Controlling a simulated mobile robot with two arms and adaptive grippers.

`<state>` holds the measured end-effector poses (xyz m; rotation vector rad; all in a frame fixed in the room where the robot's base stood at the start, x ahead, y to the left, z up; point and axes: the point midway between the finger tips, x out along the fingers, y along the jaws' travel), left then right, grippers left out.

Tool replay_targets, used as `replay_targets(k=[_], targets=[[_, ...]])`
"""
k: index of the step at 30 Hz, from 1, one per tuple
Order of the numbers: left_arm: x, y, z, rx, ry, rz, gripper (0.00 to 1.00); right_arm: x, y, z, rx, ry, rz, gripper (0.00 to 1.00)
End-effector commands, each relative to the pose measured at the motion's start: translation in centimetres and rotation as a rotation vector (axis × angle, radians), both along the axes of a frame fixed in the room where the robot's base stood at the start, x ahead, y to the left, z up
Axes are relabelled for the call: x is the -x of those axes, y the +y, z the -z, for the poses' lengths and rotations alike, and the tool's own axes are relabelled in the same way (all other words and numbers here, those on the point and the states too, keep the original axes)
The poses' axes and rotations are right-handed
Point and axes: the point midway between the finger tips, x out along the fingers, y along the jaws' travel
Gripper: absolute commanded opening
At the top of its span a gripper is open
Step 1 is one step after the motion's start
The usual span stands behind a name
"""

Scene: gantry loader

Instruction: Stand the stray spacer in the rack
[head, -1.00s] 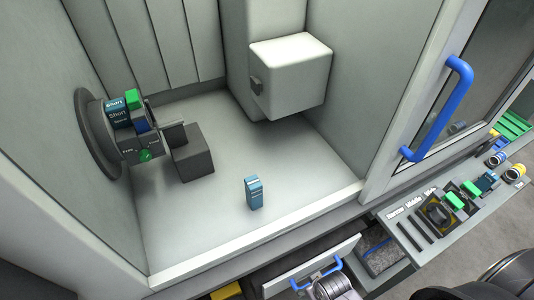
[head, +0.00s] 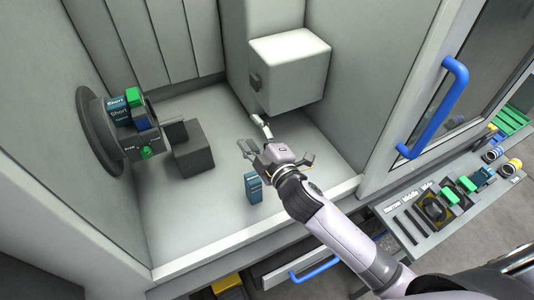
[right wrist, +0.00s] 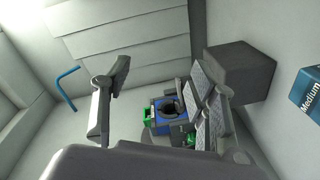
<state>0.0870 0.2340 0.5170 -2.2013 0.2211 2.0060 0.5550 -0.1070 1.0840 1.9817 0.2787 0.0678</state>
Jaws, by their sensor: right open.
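A small blue spacer (head: 253,188) stands upright on the machine's pale floor, near its front sill. In the right wrist view a blue block (right wrist: 307,90) marked "Medium" shows at the right edge, partly cut off. My right gripper (head: 255,137) is inside the enclosure, above and behind the spacer in the head view. Its fingers are apart and empty; they also show spread in the right wrist view (right wrist: 160,77). I cannot tell for sure which part is the rack; a grey side tray (head: 410,238) at the right holds several labelled pieces. My left gripper is not in view.
A round chuck (head: 98,130) with blue and green blocks is on the left wall, beside a dark grey block (head: 193,157). A white box-shaped head (head: 290,70) hangs at the back. The door with a blue handle (head: 440,110) stands at right.

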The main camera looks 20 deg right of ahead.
Motion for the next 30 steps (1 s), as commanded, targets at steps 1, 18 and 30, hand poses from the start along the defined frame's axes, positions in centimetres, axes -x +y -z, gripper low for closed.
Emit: replay_targets(k=[1,18,30], targets=[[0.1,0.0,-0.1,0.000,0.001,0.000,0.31,-1.0,2.0,-2.8,0.100,-0.132,-0.086,0.53],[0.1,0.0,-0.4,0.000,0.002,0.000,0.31,5.2,13.8,-1.8,1.401,-1.332,-1.246,0.53],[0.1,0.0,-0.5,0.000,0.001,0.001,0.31,3.1,-1.3,5.3,1.874,-1.384,-2.027,0.53]])
